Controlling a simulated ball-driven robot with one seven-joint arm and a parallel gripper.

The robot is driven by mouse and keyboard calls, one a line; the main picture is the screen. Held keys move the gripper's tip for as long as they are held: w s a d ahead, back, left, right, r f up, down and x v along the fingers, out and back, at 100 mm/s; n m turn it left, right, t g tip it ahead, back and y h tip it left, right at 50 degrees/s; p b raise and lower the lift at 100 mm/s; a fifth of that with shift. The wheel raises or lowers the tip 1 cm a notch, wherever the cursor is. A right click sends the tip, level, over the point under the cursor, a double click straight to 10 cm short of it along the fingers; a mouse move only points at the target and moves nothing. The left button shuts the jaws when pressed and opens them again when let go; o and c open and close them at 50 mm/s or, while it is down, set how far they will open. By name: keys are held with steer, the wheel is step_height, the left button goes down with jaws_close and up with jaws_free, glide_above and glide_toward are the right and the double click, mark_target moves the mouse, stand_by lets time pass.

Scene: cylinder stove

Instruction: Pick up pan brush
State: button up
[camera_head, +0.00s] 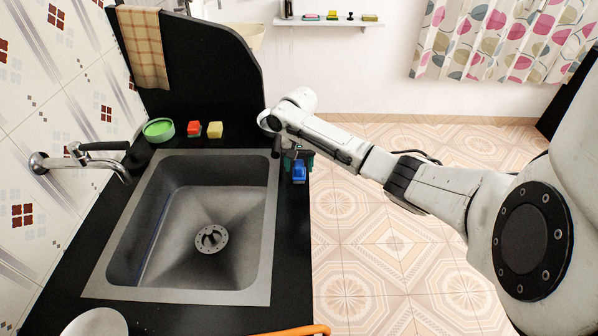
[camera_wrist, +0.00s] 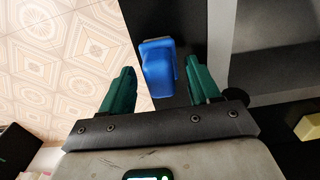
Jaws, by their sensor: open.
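A blue object (camera_head: 299,172), likely the pan brush, lies on the black counter strip (camera_head: 293,225) right of the sink. It also shows in the wrist view (camera_wrist: 158,66), between and just beyond the two green fingers. My gripper (camera_wrist: 162,82) is open, with nothing between its pads that I can see as held. In the head view my gripper (camera_head: 297,158) is at the far right corner of the sink, over the counter, mostly hidden by my own wrist. Whether the fingers reach down to the blue object's height is unclear.
The grey sink (camera_head: 176,292) fills most of the counter. A red sponge (camera_head: 194,129), a yellow sponge (camera_head: 215,130) and a green round dish (camera_head: 158,130) stand behind it. A tap (camera_head: 80,158) is at left. Open tiled floor (camera_head: 390,240) lies to the right.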

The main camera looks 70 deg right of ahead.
steer(key=c, duration=1)
steer(key=shift+r, duration=0.15)
steer(key=shift+c, duration=0.2)
steer(key=shift+r, duration=0.6)
steer(key=s+r+p, duration=0.4)
steer(key=s+r, duration=0.7)
steer(key=s, duration=0.3)
steer(key=shift+r, duration=0.3)
steer(key=shift+d, duration=0.1)
